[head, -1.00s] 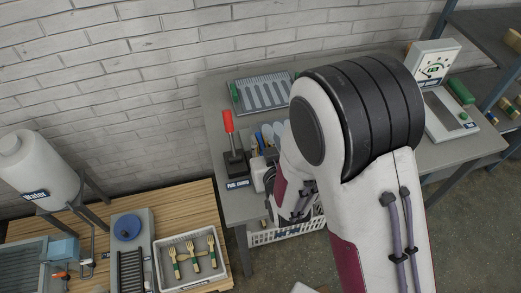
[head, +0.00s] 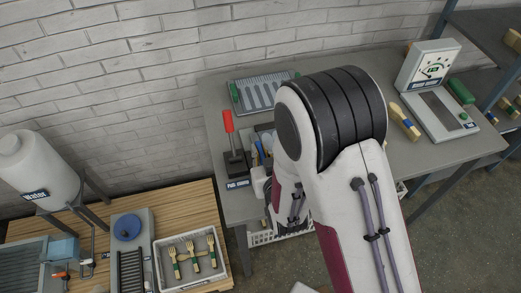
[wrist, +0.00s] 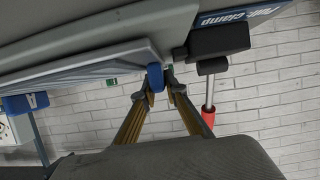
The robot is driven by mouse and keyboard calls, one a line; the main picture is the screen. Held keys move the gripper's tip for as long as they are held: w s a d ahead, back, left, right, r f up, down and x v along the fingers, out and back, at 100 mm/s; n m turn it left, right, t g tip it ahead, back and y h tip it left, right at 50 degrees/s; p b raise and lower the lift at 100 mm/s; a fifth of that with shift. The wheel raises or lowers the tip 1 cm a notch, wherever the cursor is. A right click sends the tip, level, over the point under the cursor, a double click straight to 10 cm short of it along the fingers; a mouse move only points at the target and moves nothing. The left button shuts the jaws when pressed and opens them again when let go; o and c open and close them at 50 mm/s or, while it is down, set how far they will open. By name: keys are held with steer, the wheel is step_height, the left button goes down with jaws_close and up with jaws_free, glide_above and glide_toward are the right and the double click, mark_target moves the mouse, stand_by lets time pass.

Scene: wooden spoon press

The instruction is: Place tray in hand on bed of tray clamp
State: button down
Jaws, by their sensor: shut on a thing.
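In the wrist view my gripper (wrist: 158,88) is shut on a blue tab (wrist: 155,77) at the edge of a grey tray (wrist: 95,68). Another blue tab marked A (wrist: 25,103) shows at the tray's left. The tray clamp (wrist: 218,40), with a black jaw and a red-handled lever (wrist: 208,118), is just right of the tray. Whether the tray touches the clamp or its bed cannot be told. In the head view the clamp (head: 237,162) stands on the grey table with its red handle up.
A grey slotted tray (head: 265,93) with green ends lies at the back of the table (head: 420,160). A white basket (head: 270,237) is below the table's front edge.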

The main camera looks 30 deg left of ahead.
steer(key=shift+f, duration=0.1)
steer(key=c, duration=2)
jaws_free()
steer(key=shift+c, duration=0.2)
steer(key=shift+v, duration=3.8)
steer(key=shift+w, duration=0.1)
